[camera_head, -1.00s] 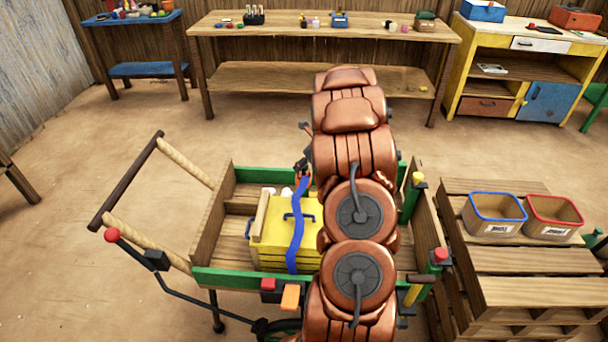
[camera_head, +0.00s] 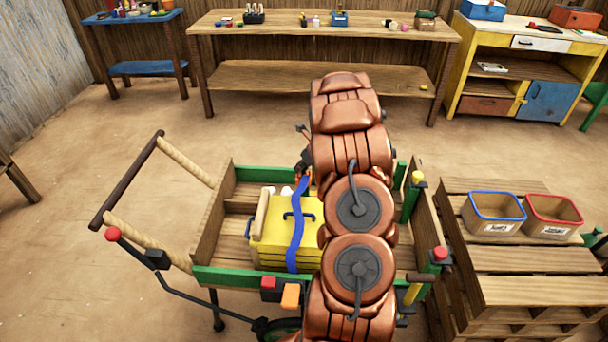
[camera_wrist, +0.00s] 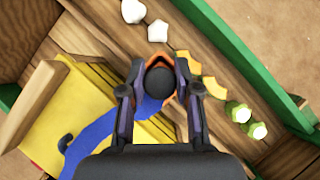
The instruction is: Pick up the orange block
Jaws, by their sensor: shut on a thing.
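A dark round shape covers much of the block. In the head view, my gripper (camera_head: 303,165) is over the green-railed wooden cart (camera_head: 225,277), at the back edge of a yellow crate (camera_head: 265,240), with a bit of orange at its tip. A blue strap (camera_head: 297,235) runs over the crate and up to the gripper. Whether the block touches anything below is hidden.
Blue-rimmed (camera_head: 495,212) and red-rimmed (camera_head: 552,217) bins stand on pallets (camera_head: 530,262) at right.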

